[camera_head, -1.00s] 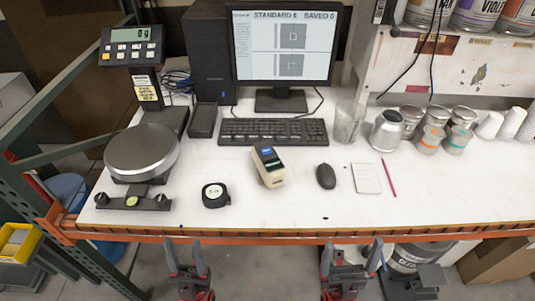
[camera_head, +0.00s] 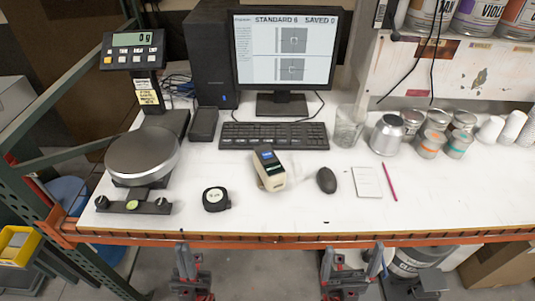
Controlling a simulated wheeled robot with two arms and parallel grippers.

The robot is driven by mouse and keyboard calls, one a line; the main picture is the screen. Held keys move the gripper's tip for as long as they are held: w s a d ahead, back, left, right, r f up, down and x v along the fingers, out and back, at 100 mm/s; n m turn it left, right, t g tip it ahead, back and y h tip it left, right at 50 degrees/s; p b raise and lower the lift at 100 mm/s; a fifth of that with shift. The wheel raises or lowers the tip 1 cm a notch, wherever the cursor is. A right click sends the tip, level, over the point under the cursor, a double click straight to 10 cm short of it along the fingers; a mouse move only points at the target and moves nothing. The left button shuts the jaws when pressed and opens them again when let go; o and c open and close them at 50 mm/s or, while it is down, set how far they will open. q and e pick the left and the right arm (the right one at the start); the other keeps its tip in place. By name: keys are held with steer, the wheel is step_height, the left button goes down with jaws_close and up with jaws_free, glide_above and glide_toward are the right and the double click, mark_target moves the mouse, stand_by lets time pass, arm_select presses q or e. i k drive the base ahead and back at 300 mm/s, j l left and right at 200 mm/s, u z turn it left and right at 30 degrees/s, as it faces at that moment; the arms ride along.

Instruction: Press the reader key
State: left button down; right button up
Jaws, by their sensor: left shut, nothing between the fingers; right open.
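The reader (camera_head: 269,170) is a small cream and dark handheld device with a small blue-lit display on top. It stands on the white bench in front of the keyboard, tilted slightly in the picture. Its key is too small to make out. The monitor (camera_head: 284,48) behind it reads "STANDARD 6" and "SAVED 0". My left gripper (camera_head: 186,252) is shut and empty at the bottom of the view, in front of the bench edge and left of the reader. My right gripper (camera_head: 350,252) is open and empty at the bottom, right of the reader. Both are apart from the reader.
A scale (camera_head: 142,157) stands at the left, a tape measure (camera_head: 215,199) left of the reader, a mouse (camera_head: 326,180) close right. A keyboard (camera_head: 274,135), glass (camera_head: 348,132) and several cans lie behind. The orange bench edge (camera_head: 290,240) lies between grippers and bench top; the front strip is mostly clear.

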mark_target(268, 155)
steer(key=l+u, duration=0.2)
steer(key=l, duration=0.6)
steer(key=l+u, duration=0.25)
steer(key=l, duration=0.55)
steer(key=k+l+u, duration=0.2)
steer(key=l, duration=0.55)
steer(key=i+l, duration=0.05)
